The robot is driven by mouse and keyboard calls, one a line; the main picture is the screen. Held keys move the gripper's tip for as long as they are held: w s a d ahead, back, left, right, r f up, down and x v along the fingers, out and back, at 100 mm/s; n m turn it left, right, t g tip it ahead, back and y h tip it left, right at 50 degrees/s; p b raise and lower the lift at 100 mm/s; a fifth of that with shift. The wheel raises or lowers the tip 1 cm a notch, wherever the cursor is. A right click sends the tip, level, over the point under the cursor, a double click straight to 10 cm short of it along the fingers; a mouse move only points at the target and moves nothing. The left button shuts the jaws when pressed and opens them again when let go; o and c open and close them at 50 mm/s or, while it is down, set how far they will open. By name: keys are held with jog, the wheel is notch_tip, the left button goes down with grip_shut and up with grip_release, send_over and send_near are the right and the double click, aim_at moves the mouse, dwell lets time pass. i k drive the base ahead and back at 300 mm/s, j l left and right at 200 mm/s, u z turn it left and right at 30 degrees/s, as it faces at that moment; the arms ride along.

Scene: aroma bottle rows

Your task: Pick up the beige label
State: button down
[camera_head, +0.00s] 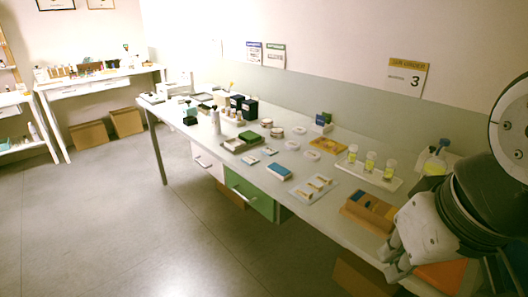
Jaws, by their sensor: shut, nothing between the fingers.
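No item can be surely made out as the beige label at this size. Small tan pieces lie on a pale tray (299,193) near the middle front of the long table (335,222). A wooden box (352,212) with blue and tan contents stands at the table's right front. My gripper (388,262) is at the lower right, by the table's front edge and to the lower right of this box. It is shut and empty. My arm hides part of the table's right end.
A white rack with several yellow-filled bottles (371,162) stands behind the wooden box. A blue-topped box (279,171), white dishes (312,155) and dark boxes (249,108) are farther left. Open floor (130,220) lies left of the table.

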aim_at(299, 192)
jog(key=i+j+z, duration=0.15)
jog(key=i+z, duration=0.2)
jog(key=i+j+z, duration=0.2)
jog(key=z, duration=0.2)
jog(key=i+j+z, duration=0.35)
jog(key=k+l, duration=0.05)
